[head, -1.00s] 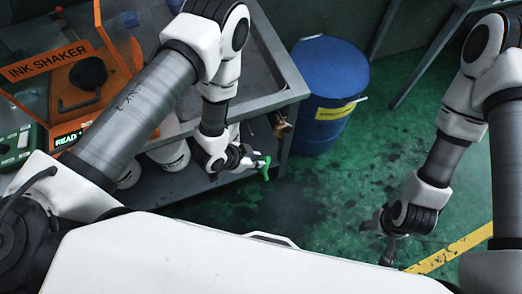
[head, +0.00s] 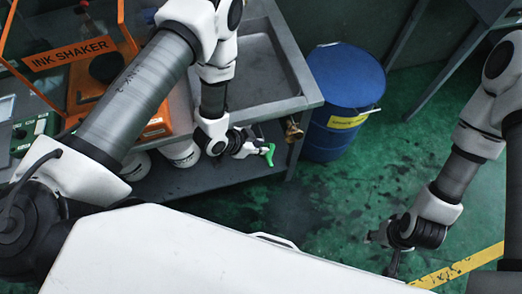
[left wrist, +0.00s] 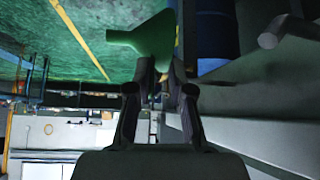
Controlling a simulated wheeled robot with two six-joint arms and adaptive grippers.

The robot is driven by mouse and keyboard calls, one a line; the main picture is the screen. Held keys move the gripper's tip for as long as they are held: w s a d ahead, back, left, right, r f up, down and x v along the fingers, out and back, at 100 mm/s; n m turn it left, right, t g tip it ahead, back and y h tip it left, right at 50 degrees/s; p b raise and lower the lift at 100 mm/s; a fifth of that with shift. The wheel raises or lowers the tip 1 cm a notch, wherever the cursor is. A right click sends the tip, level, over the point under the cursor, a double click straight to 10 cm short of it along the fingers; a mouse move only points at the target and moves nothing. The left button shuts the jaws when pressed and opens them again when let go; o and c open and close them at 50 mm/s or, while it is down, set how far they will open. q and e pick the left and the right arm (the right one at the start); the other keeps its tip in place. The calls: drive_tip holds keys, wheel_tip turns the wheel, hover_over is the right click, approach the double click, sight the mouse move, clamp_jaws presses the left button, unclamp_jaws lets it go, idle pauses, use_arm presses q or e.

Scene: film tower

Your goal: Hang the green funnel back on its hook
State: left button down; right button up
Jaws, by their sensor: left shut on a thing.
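The green funnel (head: 269,154) is at the tip of my left gripper (head: 255,149), by the front right end of the grey bench. I cannot pick out the hook for sure in either view.
The grey bench (head: 312,101) has a brass-coloured fitting (head: 293,130) at its front right corner, close to the funnel. A blue drum (head: 345,85) stands right of it. An orange ink shaker (head: 88,88) is at left. Green floor (head: 330,205) is open in front.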

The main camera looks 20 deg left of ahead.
use_arm(q)
drive_tip(key=shift+w+a+f+b, duration=0.15)
drive_tip(key=shift+w+a+b, duration=0.45)
drive_tip(key=shift+w, duration=0.35)
drive_tip(key=shift+w+a+f+b, duration=0.1)
drive_tip(key=shift+w+a+b, duration=0.25)
drive_tip(key=shift+w+a, duration=0.45)
drive_tip(key=shift+w+d, duration=0.15)
drive_tip(key=c, duration=1)
unclamp_jaws()
drive_tip(key=shift+o, duration=0.2)
drive_tip(key=v, duration=0.8)
drive_tip(key=shift+s, duration=0.35)
